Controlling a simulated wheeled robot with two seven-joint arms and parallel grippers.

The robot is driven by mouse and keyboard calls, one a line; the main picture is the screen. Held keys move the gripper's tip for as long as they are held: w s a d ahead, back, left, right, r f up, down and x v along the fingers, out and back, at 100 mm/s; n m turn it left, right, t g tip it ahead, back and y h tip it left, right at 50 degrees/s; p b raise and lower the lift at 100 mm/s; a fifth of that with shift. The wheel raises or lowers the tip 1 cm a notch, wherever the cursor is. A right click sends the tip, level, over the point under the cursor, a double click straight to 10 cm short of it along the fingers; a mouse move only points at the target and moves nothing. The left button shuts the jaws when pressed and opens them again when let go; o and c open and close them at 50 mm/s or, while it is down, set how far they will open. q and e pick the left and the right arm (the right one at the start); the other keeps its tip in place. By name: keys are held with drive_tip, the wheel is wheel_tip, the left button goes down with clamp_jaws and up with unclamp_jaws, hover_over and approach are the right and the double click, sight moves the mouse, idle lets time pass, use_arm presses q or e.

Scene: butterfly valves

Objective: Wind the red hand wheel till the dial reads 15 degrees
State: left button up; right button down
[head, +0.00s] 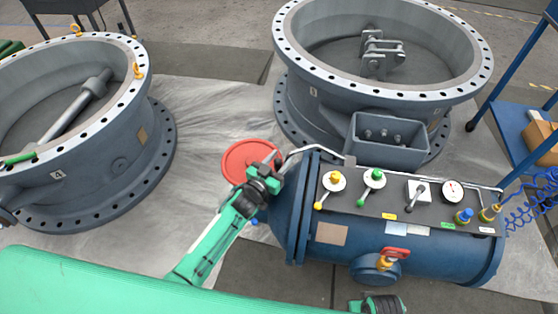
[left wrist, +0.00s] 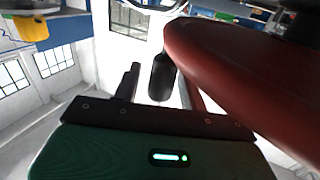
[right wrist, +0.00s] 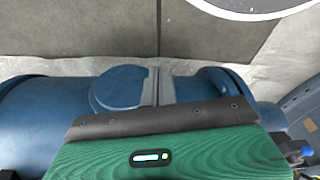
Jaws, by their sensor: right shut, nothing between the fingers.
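The red hand wheel (head: 243,160) is at the left end of the blue cylinder, in the middle of the head view. My left gripper (head: 276,160) is at its right edge. In the left wrist view the wheel's red rim (left wrist: 235,75) fills the right side. A black handle knob (left wrist: 161,78) shows between the left fingers, which stand apart with a gap beside the knob. A round white dial (head: 452,191) is on the cylinder's panel; its reading is too small to tell. My right gripper (right wrist: 157,87) is shut and empty above the blue cylinder (right wrist: 45,105).
The panel carries a yellow lever valve (head: 333,181), a green one (head: 374,178) and a black lever switch (head: 417,192). A red-handled tap (head: 394,254) is on the cylinder's front. Large grey flanged valve bodies stand at left (head: 140,125) and behind (head: 450,100).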

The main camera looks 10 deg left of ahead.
use_arm(q)
drive_tip(key=shift+s+a+f, duration=0.1)
drive_tip(key=shift+s+a, duration=0.15)
drive_tip(key=shift+s, duration=0.25)
drive_tip(key=v, duration=1.2)
drive_tip(key=shift+s, duration=0.35)
use_arm(e)
drive_tip(key=shift+s+f, duration=0.1)
drive_tip(key=shift+f, duration=0.45)
use_arm(q)
drive_tip(key=shift+a, duration=0.1)
